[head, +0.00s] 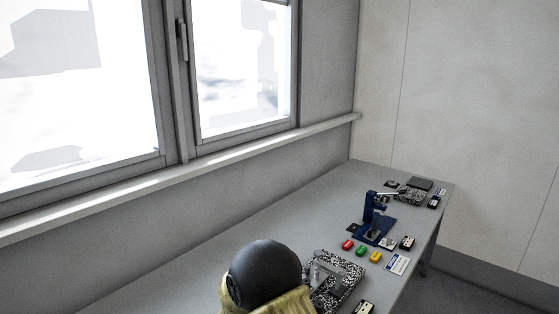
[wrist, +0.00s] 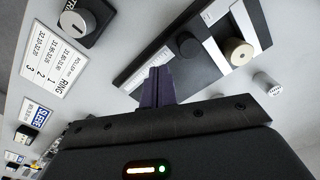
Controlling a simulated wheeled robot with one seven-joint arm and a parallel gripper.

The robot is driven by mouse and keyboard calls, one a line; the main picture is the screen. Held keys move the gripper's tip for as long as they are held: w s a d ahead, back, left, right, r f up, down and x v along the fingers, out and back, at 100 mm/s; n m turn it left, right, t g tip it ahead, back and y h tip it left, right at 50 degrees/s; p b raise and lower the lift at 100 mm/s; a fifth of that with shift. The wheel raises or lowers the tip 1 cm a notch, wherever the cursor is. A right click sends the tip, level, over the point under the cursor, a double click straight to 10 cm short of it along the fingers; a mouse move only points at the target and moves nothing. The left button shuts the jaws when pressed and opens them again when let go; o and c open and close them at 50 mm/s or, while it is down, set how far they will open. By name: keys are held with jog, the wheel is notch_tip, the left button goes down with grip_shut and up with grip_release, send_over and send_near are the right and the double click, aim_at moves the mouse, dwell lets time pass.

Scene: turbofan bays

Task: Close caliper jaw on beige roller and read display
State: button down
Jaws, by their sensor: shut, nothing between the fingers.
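In the wrist view, a dark flat fixture with a pale strip, which looks like the caliper (wrist: 165,62), lies across the top. A round black knob (wrist: 187,45) stands on it. The beige roller (wrist: 238,50) sits to the right of the knob and looks apart from it. My gripper (wrist: 157,72) is shut and empty; its dark purple fingers reach over the near edge of the fixture, below the knob and left of the roller. I cannot tell whether they touch it. No readable display shows. In the head view my gripper and the roller cannot be made out.
A small white cylinder (wrist: 268,84) is right of my fingers. A printed ring table card (wrist: 60,55) and a grey knob on a black base (wrist: 88,18) lie left. On the grey bench (head: 240,245) stand a blue stand (head: 373,215) and red, green and yellow pieces (head: 361,251).

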notch_tip(320, 180, up, 5)
jog(key=p, duration=0.3)
jog(key=shift+f, duration=0.15)
jog(key=d+r+m+t, duration=0.1)
jog(key=d+r+m, duration=0.1)
jog(key=d+r, duration=1.1)
jog(key=s+d+r+m, duration=0.1)
jog(key=s+d+r, duration=0.2)
jog(key=d, duration=0.3)
jog(key=s+d+r+m+t, duration=0.1)
jog(key=s+d+r, duration=0.1)
jog(key=s+d, duration=0.2)
jog(key=shift+s+d+r+t, duration=0.3)
jog(key=shift+d+r, duration=0.1)
jog(key=shift+d, duration=0.85)
jog(key=shift+w, duration=0.2)
